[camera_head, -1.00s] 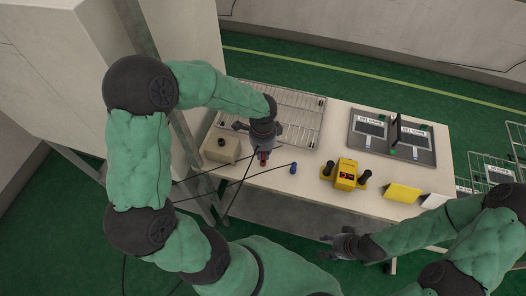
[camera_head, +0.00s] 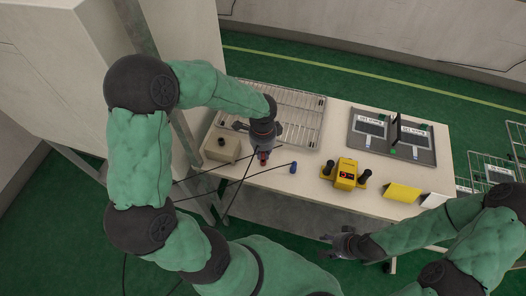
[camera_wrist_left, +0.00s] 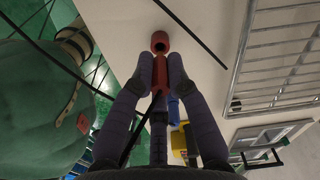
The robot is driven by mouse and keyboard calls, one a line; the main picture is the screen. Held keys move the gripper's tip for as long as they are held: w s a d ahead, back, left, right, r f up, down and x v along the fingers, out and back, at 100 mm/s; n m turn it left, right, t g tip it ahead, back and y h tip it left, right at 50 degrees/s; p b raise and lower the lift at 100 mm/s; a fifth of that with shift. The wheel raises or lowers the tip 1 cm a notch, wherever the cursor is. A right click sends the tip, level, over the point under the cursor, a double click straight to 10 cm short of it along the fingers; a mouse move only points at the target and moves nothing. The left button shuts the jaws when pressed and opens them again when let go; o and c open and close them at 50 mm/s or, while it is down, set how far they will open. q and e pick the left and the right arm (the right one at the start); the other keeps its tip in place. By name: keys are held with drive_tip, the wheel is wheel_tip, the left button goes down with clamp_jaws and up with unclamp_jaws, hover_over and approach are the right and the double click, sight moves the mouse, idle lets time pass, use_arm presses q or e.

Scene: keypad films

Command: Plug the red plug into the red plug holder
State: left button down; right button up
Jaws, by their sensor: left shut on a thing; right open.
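My left gripper (camera_head: 263,148) is over the front left part of the table. In the left wrist view, it (camera_wrist_left: 160,72) is shut on the red plug (camera_wrist_left: 160,78). A red ring-like piece with a dark hole, which looks like the red plug holder (camera_wrist_left: 159,42), is just beyond the plug's tip, nearly in line with it. I cannot tell whether the two touch. In the head view, only a small patch of red shows below the left gripper, and plug and holder cannot be told apart there. My right gripper (camera_head: 338,243) is open and empty, in front of the table's edge.
A blue cylinder (camera_head: 293,167) stands right of the left gripper. Thin black cables (camera_head: 205,172) run near the left gripper.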

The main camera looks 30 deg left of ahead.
use_arm(q)
drive_tip(key=shift+f+b, duration=0.9)
drive_tip(key=shift+f, duration=0.5)
drive_tip(key=c, duration=1.1)
unclamp_jaws()
drive_tip(key=shift+c, duration=0.2)
drive_tip(key=shift+r, duration=0.15)
wheel_tip(320, 180, up, 12)
drive_tip(key=shift+f, duration=0.1)
